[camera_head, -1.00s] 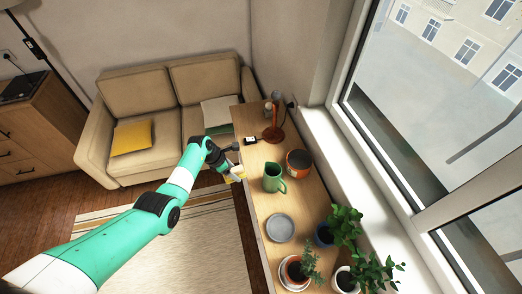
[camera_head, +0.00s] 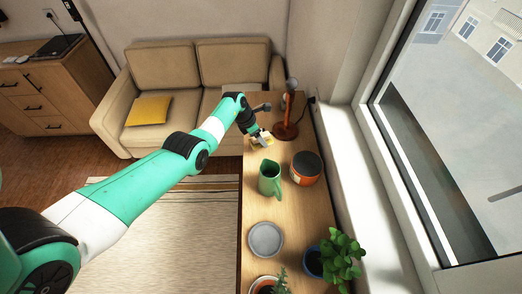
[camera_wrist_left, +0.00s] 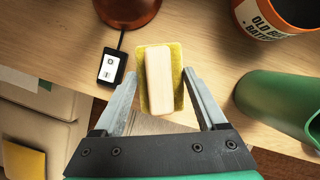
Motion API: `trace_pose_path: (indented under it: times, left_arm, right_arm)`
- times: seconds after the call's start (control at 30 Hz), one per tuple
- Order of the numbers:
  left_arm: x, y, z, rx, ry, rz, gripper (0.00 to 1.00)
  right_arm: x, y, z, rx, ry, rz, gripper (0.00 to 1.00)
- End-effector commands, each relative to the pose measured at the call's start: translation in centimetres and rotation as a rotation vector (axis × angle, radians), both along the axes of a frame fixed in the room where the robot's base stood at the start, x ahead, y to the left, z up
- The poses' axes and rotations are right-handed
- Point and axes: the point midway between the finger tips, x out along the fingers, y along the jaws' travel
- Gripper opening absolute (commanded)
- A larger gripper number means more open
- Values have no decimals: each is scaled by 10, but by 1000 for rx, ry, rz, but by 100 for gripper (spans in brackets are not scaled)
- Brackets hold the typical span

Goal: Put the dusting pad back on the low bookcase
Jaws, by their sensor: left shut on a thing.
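The dusting pad is a yellow pad with a cream block handle (camera_wrist_left: 160,80). My left gripper (camera_wrist_left: 160,73) is shut on it, with one finger on each side. In the head view, the left gripper (camera_head: 260,136) and the pad (camera_head: 264,144) are over the far left part of the wooden low bookcase top (camera_head: 289,208). I cannot tell whether the pad touches the top. My right gripper is not in view.
A small switch box (camera_wrist_left: 112,68) lies left of the pad, by the red-brown lamp (camera_head: 286,130). A green jug (camera_head: 269,180) and an orange-and-black battery tub (camera_head: 305,168) stand nearer. A grey plate (camera_head: 265,239) and plants (camera_head: 340,255) occupy the near end.

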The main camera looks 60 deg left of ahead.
Motion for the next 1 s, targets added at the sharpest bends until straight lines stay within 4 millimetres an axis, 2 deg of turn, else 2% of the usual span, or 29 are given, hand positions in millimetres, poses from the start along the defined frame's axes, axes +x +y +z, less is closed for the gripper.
trace_pose_path:
  times: [0.03,0.17,0.4,0.77,0.8,0.93,1.0]
  left_arm:
    - [0,0,-9,1,-2,-1,22]
    - [0,0,-8,1,-1,-1,22]
    - [0,0,-45,1,-1,-1,22]
    - [0,0,-47,1,-1,-1,22]
    - [0,0,-47,1,-1,-1,76]
    - [0,0,-46,1,-1,-1,99]
    - [0,0,-46,0,-1,-1,100]
  right_arm:
    - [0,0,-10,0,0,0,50]
    - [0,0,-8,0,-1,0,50]
    - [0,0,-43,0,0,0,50]
    - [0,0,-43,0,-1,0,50]
    - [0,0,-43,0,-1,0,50]
    - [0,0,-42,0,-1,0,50]
    - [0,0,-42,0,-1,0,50]
